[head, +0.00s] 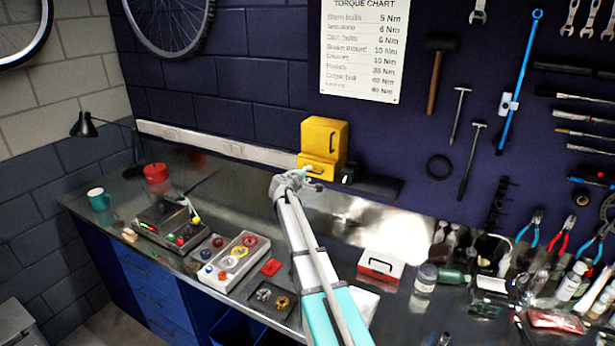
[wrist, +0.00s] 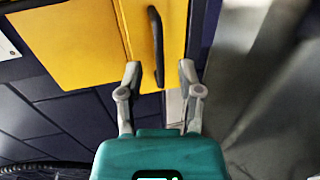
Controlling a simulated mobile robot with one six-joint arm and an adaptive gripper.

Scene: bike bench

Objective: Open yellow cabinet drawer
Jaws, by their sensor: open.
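The yellow cabinet (head: 325,133) stands at the back of the bench against the wall. Its drawer (head: 312,161) is the lower part and seems to stand out a little from the door above. In the wrist view, which looks rolled sideways, the drawer front (wrist: 172,20) fills the upper middle, with the door (wrist: 75,45) to its left. The black drawer handle (wrist: 156,40) runs up the picture. My gripper (wrist: 160,75) is open, its two fingers on either side of the handle's near end. Contact cannot be told. In the head view my gripper (head: 312,181) is at the drawer front.
A dark tray (head: 372,186) lies right of the cabinet. A red and white box (head: 381,265) and jars stand on the bench to the right. Part trays (head: 235,258) and a red can (head: 156,174) are to the left. Bare bench lies around the cabinet's front.

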